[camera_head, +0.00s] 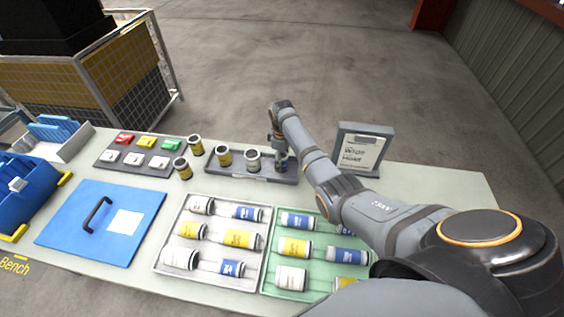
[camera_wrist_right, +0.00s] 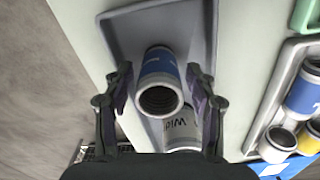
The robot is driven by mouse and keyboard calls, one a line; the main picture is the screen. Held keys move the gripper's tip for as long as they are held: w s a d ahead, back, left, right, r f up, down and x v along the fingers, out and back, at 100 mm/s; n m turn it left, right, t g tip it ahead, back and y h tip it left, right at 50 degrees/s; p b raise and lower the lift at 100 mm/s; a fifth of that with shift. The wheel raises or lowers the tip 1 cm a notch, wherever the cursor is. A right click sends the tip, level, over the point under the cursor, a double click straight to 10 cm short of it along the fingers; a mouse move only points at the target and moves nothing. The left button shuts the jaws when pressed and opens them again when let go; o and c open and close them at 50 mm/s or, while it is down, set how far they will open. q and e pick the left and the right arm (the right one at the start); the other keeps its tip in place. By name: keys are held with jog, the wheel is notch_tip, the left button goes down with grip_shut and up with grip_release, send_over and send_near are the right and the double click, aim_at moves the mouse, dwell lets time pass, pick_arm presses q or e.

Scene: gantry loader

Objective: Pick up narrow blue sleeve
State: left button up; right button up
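A blue-banded sleeve (camera_head: 283,167) stands at the right end of the grey tray (camera_head: 227,174). In the right wrist view this sleeve (camera_wrist_right: 160,82) shows its open end and blue side between my fingers. My right gripper (camera_head: 280,150) is above it, pointing down. In the wrist view, the right gripper (camera_wrist_right: 158,95) is open, with a finger on each side and small gaps to the sleeve. My left gripper is not in view.
More white and yellow sleeves stand in or near the grey tray. A white tray (camera_head: 209,282) and a green tray (camera_head: 265,288) hold several lying sleeves. A sign (camera_head: 362,150) stands right of my gripper. A blue panel with a handle (camera_head: 98,214) lies at left.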

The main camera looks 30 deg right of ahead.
grip_shut()
jog(key=shift+r, duration=0.1)
jog(key=shift+r, duration=0.2)
notch_tip(320, 180, up, 3)
jog(key=shift+w+a+f+b, duration=0.1)
jog(key=shift+b, duration=0.4)
jog(key=s+a+r+p, duration=0.3)
jog(key=a+r, duration=0.6)
jog(key=a, duration=0.4)
jog(key=shift+s+a+r, duration=0.2)
jog(key=shift+s+r, duration=0.05)
jog(key=shift+r, duration=0.1)
